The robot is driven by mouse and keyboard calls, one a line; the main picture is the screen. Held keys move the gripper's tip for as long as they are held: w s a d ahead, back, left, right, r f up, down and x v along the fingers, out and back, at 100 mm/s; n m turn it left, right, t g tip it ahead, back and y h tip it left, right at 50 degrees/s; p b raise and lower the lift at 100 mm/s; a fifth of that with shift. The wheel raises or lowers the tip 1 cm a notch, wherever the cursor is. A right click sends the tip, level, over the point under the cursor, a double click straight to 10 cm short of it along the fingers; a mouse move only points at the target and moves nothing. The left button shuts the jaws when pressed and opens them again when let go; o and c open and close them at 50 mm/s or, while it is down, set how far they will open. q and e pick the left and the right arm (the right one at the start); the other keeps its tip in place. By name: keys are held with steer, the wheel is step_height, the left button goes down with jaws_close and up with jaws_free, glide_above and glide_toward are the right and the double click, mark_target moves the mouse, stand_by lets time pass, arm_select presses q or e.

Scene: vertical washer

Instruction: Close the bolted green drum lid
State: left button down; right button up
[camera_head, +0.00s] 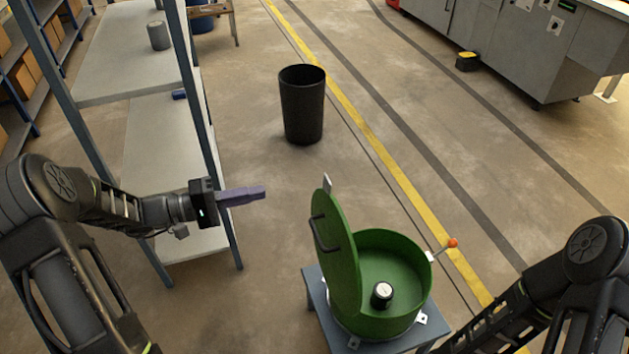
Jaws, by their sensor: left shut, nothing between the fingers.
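A green drum (392,252) stands on a small blue-grey stand at the lower right of the head view. Its green lid (337,250) is raised, standing nearly upright on the drum's left side, with a dark handle (319,233) on its outer face. A small dark cylinder with a pale top (381,295) sits inside the drum. An orange-tipped lever (452,243) sticks out at the drum's right rim. My left gripper (262,192) is shut and empty, left of the lid and apart from it. My right arm comes in at the lower right; its gripper is not visible.
A black bin (302,104) stands on the floor beyond the drum. A shelf rack (150,120) stands at the left, close to my left arm. Grey machines (520,45) stand at the back right. The floor between bin and drum is clear.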

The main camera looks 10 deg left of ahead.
mark_target(326, 179)
arm_select(q)
steer(key=p+x, duration=0.3)
steer(key=x, duration=1.1)
